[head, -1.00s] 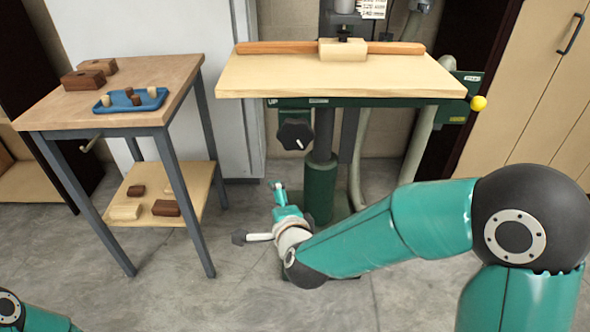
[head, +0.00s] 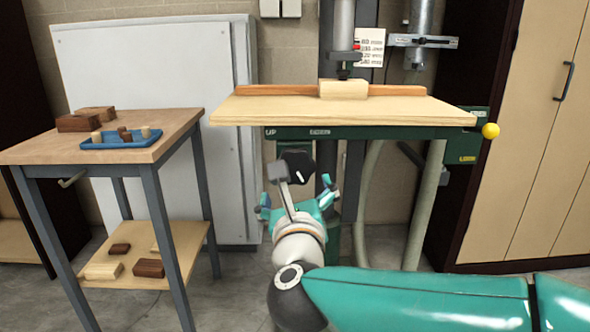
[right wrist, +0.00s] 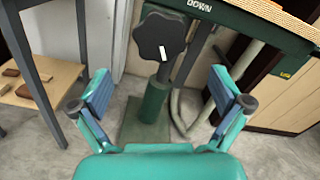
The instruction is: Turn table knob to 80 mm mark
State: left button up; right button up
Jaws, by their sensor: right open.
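The black lobed table knob (head: 300,165) is on the front of the green machine below the wooden table. A white pointer line on its face points down and slightly right. In the right wrist view the knob (right wrist: 158,36) is ahead of the fingers, near the top. My right gripper (head: 297,198) is open and empty, just below and in front of the knob, apart from it. In the right wrist view the right gripper (right wrist: 158,82) has its fingers spread wide on either side. My left gripper is not in view.
The wooden machine table (head: 440,112) overhangs the knob, with a block (head: 343,89) against its fence. A yellow ball handle (head: 490,131) sticks out at right. A side table (head: 180,125) with a blue tray (head: 95,145) stands left. A green column (right wrist: 152,100) stands below the knob.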

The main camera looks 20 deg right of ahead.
aim_at(294, 168)
jog(key=x, duration=1.1)
jog(key=shift+f, duration=0.1)
jog(key=c, duration=0.9)
